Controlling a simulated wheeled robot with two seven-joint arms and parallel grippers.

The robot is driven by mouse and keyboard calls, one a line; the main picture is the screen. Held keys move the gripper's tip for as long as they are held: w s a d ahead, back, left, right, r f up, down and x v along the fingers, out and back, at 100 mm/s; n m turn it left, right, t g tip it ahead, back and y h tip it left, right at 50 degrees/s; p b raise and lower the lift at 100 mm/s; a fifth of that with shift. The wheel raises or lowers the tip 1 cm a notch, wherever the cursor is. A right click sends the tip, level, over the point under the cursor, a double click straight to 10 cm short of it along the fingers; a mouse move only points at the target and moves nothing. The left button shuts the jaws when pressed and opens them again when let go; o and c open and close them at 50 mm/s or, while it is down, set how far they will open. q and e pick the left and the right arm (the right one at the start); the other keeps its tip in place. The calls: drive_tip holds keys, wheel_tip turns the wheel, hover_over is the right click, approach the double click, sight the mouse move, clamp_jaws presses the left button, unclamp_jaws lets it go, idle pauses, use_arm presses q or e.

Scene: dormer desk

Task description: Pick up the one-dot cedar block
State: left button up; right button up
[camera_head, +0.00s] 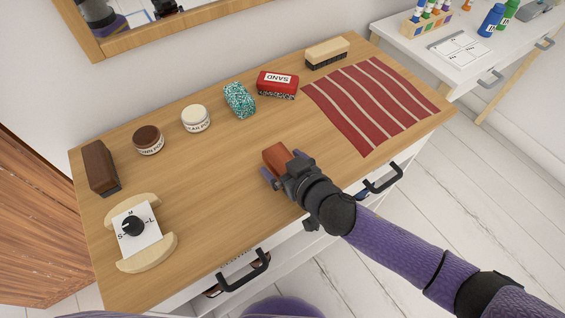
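A reddish-brown wooden block (276,156) is near the middle of the wooden desk top, at the tip of my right gripper (284,167). The gripper's purple fingers lie on either side of the block, and the gripper body hides its near end. I cannot tell whether the fingers press on the block or whether it is lifted. No dot shows on its visible faces. My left gripper is not in view.
On the desk top (210,185) stand a dark brown block (100,167), a brown-lidded jar (148,140), a white-lidded jar (195,119), a teal speckled block (239,100), a red SAND pack (277,84), a brush (327,53), a striped cloth (370,103) and a dial stand (140,235).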

drive_tip(key=c, duration=1.2)
